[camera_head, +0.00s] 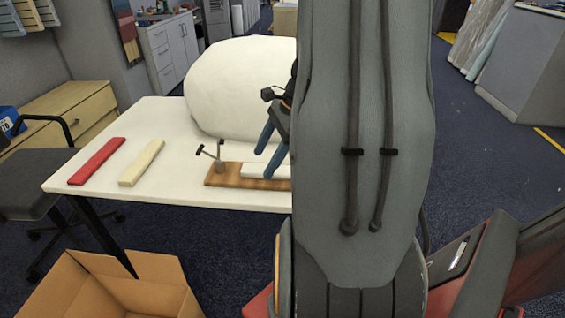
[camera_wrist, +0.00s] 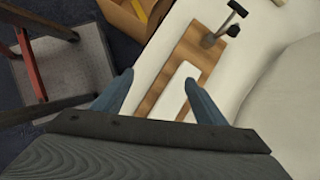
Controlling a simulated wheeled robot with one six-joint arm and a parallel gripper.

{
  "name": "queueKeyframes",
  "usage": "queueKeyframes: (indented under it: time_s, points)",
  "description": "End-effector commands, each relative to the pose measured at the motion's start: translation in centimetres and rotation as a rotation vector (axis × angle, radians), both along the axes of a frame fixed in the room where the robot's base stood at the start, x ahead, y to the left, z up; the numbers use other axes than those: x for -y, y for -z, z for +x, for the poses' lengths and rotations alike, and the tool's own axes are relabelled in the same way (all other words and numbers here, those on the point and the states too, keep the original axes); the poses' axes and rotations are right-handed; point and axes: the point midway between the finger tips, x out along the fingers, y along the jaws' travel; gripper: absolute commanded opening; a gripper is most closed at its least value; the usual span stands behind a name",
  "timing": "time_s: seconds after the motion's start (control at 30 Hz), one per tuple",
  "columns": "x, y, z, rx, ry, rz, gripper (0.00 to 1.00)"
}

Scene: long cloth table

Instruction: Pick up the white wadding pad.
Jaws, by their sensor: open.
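The white wadding pad (camera_head: 254,168) is a slim, flat white strip lying on a brown wooden board (camera_head: 222,181) near the table's front edge. In the wrist view the pad (camera_wrist: 172,93) lies lengthwise on the striped board (camera_wrist: 197,50), seen between my two blue fingers. My gripper (camera_head: 262,163) is open and empty, pointing down over the pad; in the wrist view its fingertips (camera_wrist: 158,78) are spread on either side of it. The exact height gap is hard to tell. My arm hides the right end of the pad and board in the head view.
A small metal clamp (camera_head: 219,160) stands on the board's left end. A large puffy white mass (camera_head: 235,80) sits close behind. A red bar (camera_head: 97,161) and a cream bar (camera_head: 142,163) lie at left on the white table (camera_head: 185,185). An open cardboard box (camera_head: 130,265) stands below.

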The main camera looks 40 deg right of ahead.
Motion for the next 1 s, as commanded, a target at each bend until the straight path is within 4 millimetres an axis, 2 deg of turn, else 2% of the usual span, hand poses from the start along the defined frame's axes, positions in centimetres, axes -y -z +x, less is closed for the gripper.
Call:
queueKeyframes:
  time_s: [0.03,0.1,0.2,0.3,0.63,1.0]
  points:
    - [2.3,-0.3,-1.0,-0.011,0.100,0.025,0.66]
    - [4.7,-0.1,-1.8,-0.020,0.216,0.055,0.66]
    - [7.1,0.1,-2.8,-0.028,0.335,0.087,0.66]
    - [8.4,0.4,-3.4,-0.032,0.400,0.104,0.66]
    - [8.0,3.0,-2.3,-0.034,0.423,0.111,0.66]
    - [6.9,6.8,0.0,-0.034,0.421,0.110,0.66]
